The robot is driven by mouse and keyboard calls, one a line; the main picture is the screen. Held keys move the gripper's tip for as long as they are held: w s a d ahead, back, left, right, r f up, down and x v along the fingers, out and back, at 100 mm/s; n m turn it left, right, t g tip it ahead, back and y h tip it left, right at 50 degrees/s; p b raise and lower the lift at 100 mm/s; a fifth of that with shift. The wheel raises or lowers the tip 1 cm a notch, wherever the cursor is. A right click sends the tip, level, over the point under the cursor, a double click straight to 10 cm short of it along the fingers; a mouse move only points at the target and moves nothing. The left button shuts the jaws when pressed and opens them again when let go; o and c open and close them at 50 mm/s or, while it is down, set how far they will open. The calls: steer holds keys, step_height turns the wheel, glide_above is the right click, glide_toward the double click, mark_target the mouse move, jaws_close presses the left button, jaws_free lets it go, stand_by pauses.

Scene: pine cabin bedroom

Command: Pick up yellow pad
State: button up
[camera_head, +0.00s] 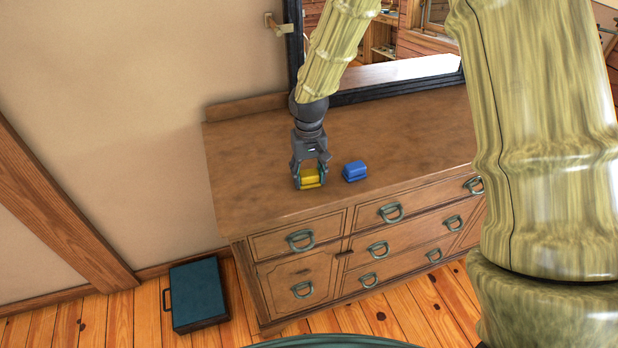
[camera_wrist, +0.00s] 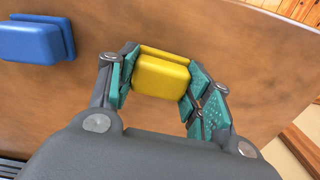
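The yellow pad (camera_head: 311,178) lies on top of the wooden dresser, near its front edge. My gripper (camera_head: 310,180) points down at it with one finger on each side. In the wrist view, the yellow pad (camera_wrist: 162,75) sits between the teal fingertips of my gripper (camera_wrist: 162,82), which appear to touch its two ends. The gripper looks shut on it. The pad appears to rest at the dresser's surface; its underside is hidden. A similar blue pad (camera_head: 355,171) lies just to the right, and shows at the upper left of the wrist view (camera_wrist: 35,40).
The dresser top (camera_head: 250,160) is otherwise bare around the pads. A dark-framed mirror (camera_head: 405,70) stands behind it. A dark teal case (camera_head: 198,295) lies on the plank floor left of the dresser.

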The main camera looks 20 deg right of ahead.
mark_target(309, 172)
steer(key=shift+s+f, duration=0.1)
steer(key=shift+f, duration=0.05)
steer(key=shift+c, duration=0.3)
steer(key=shift+r+b, duration=0.5)
steer(key=shift+r, duration=0.3)
step_height(309, 172, up, 2)
steer(key=shift+r+b, duration=0.1)
steer(key=shift+b, duration=0.35)
steer(key=s+d+r+b, duration=0.1)
steer(key=s+d+b, duration=0.2)
steer(key=s, duration=1.1)
steer(key=d, duration=0.3)
steer(key=shift+s+r+b, duration=0.15)
steer(key=shift+s+b, duration=0.2)
